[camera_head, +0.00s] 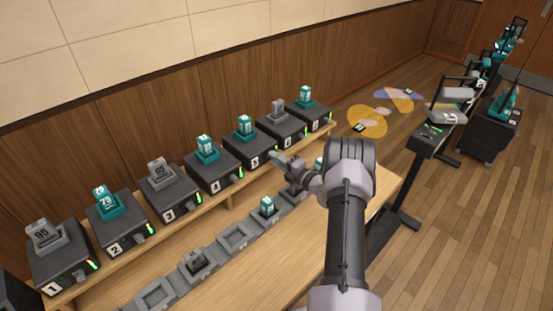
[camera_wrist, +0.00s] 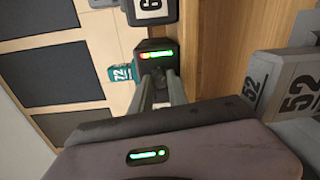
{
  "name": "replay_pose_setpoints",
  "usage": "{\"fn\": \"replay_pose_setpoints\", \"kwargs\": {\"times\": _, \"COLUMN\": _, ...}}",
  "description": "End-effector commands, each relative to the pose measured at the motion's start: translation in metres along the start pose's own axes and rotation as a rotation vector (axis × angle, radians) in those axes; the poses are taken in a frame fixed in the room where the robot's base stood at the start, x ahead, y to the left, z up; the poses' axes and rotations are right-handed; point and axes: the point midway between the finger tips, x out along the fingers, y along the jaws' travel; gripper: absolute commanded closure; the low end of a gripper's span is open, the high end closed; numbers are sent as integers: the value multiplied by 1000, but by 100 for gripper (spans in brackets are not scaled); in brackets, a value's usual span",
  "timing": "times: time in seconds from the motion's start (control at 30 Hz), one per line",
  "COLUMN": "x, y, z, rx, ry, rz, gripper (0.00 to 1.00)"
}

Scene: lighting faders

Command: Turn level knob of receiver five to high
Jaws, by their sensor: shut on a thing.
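Receiver five (camera_head: 241,153) is a dark box in the row on the wooden shelf, marked 5, with a teal unit (camera_head: 244,127) on top. My gripper (camera_head: 273,157) is at the front of this box, shut. In the wrist view, my gripper's two grey fingers (camera_wrist: 160,80) reach the box front (camera_wrist: 150,47), just below its lit strip (camera_wrist: 157,54). The strip shows red-orange at the left and green along the rest. The level knob is hidden between the fingertips, so its setting cannot be read.
Similar numbered receivers stand on both sides, including receiver four (camera_head: 211,177) and receiver six (camera_head: 282,132). A lower row of grey cradles (camera_head: 237,236) runs along the table, some holding units such as a teal one (camera_head: 267,206). A dark stand (camera_head: 430,140) is at the right.

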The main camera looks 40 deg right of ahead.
Motion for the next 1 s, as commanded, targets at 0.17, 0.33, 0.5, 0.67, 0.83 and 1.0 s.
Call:
{"fn": "replay_pose_setpoints", "kwargs": {"times": 0.17, "x": 0, "y": -1, "z": 0, "rx": 81, "ry": 4, "rz": -1, "gripper": 100}}
{"fn": "replay_pose_setpoints", "kwargs": {"times": 0.33, "x": 0, "y": -1, "z": 0, "rx": 128, "ry": 7, "rz": -1, "gripper": 100}}
{"fn": "replay_pose_setpoints", "kwargs": {"times": 0.5, "x": 0, "y": -1, "z": 0, "rx": 148, "ry": 8, "rz": -1, "gripper": 100}}
{"fn": "replay_pose_setpoints", "kwargs": {"times": 0.67, "x": 0, "y": -1, "z": 0, "rx": 152, "ry": 8, "rz": -1, "gripper": 100}}
{"fn": "replay_pose_setpoints", "kwargs": {"times": 0.83, "x": 0, "y": -1, "z": 0, "rx": 152, "ry": 8, "rz": -1, "gripper": 100}}
{"fn": "replay_pose_setpoints", "kwargs": {"times": 1.0, "x": 0, "y": -1, "z": 0, "rx": 151, "ry": 8, "rz": -1, "gripper": 58}}
